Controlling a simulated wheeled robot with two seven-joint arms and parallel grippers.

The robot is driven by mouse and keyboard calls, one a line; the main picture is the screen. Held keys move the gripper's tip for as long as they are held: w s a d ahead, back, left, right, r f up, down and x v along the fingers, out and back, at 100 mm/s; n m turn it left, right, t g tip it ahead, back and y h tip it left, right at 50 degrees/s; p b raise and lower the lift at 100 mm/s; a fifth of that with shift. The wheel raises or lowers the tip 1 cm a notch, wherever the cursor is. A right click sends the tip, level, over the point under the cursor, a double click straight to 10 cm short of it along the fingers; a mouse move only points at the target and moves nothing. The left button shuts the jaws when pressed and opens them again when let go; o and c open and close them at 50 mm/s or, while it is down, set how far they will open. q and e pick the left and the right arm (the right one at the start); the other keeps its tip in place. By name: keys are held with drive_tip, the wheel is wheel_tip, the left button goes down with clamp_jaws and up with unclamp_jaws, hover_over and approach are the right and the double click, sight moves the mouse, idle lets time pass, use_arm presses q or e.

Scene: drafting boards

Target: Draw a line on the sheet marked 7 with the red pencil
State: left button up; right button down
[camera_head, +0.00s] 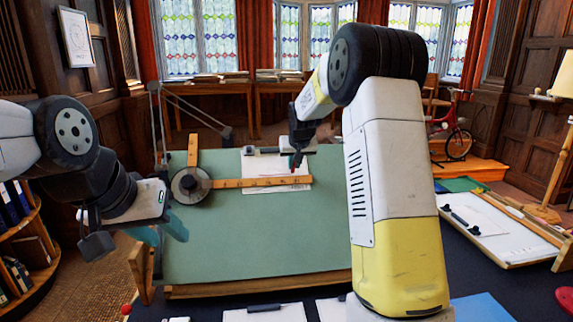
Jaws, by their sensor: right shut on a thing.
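A white sheet (262,170) lies on the upper part of the green tilted drafting board (260,235); no number on it is readable. My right gripper (296,154) is at the sheet's upper right part, shut on a thin, dark and red item that looks like the red pencil (292,163). Its tip is close to the sheet; I cannot tell whether it touches. A wooden ruler (255,183) with a round drafting head (190,186) lies across the sheet's lower part. My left gripper (97,240) hangs left of the board, its opening unclear.
Another board with a white sheet (478,225) stands at the right. More sheets (265,312) lie on the dark surface in front, near a red knob (126,309). A bookshelf (25,240) is at the left. My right forearm hides part of the board's right side.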

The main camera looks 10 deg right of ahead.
drive_tip(key=shift+v, duration=2.35)
drive_tip(key=shift+s+f, duration=0.1)
drive_tip(key=shift+s, duration=0.1)
drive_tip(key=w+v, duration=0.1)
drive_tip(key=v, duration=0.6)
drive_tip(key=shift+r, duration=0.45)
drive_tip(key=shift+s, duration=0.1)
